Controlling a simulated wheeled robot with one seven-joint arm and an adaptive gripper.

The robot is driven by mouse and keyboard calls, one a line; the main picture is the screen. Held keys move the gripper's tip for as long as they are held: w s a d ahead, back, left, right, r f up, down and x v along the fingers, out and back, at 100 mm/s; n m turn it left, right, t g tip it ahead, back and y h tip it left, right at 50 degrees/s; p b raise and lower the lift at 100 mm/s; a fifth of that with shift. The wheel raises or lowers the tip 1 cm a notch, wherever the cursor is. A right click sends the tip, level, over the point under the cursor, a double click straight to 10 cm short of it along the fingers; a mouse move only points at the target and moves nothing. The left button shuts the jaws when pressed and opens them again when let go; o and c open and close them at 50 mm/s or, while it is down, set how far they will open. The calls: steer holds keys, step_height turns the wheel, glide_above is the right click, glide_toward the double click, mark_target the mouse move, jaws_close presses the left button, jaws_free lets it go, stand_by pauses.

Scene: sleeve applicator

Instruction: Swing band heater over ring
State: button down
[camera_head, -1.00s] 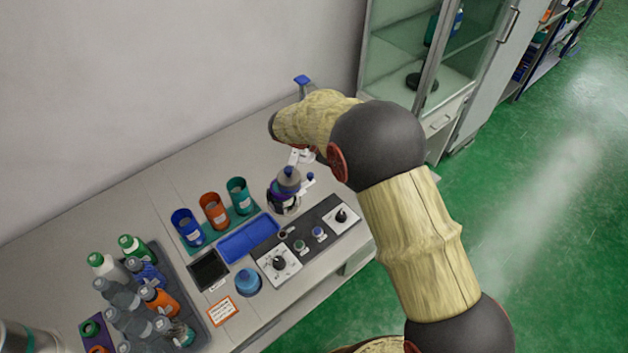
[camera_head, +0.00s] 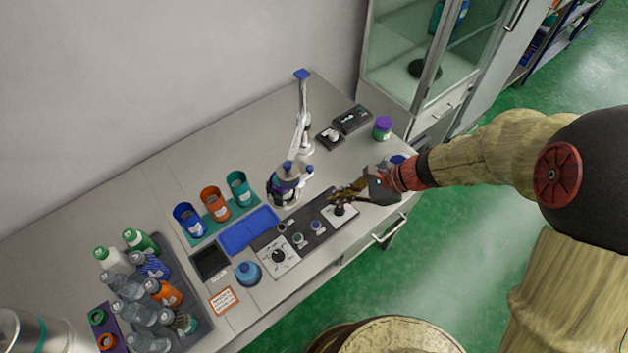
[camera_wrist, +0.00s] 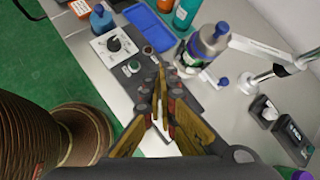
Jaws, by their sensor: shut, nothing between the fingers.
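A grey and purple bottle-shaped assembly (camera_head: 285,184) with a dark collar and a blue knob at its right stands mid-bench; it also shows in the wrist view (camera_wrist: 207,44). A white jointed stand (camera_head: 302,122) with a blue tip rises behind it. I cannot tell which parts are the band heater and the ring. My gripper (camera_head: 337,194) is shut and empty, to the right of the assembly and apart from it, over the right end of the control panel. In the wrist view my gripper (camera_wrist: 160,75) points toward the panel, its fingers together.
The control panel (camera_head: 309,242) has knobs. Blue, orange and teal cups (camera_head: 214,201) stand at left of the assembly, with a blue tray (camera_head: 249,231) in front. A bottle crate (camera_head: 195,332) is far left. Dark boxes (camera_head: 352,119) and a purple-lidded jar (camera_head: 382,128) stand behind right.

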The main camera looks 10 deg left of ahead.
steer(key=w+m+t, duration=0.2)
steer(key=w+m, duration=0.2)
steer(key=m, duration=0.1)
steer(key=m+b, duration=0.2)
steer(key=b, duration=0.1)
glide_toward(292, 186)
steer(key=shift+h, duration=0.3)
steer(key=shift+w+a+f, duration=0.3)
steer(key=shift+a+f, duration=0.05)
steer(key=shift+f, duration=0.5)
steer(key=shift+w+a+f, duration=0.3)
steer(key=shift+a+f, duration=0.05)
steer(key=shift+f, duration=0.55)
steer(key=shift+w+a+f, duration=0.3)
steer(key=shift+a+f, duration=0.05)
steer(key=shift+f, duration=0.5)
steer(key=a, duration=0.2)
steer(key=a+b, duration=0.1)
steer(key=shift+s+a+n, duration=0.3)
steer(key=shift+s+a, duration=0.05)
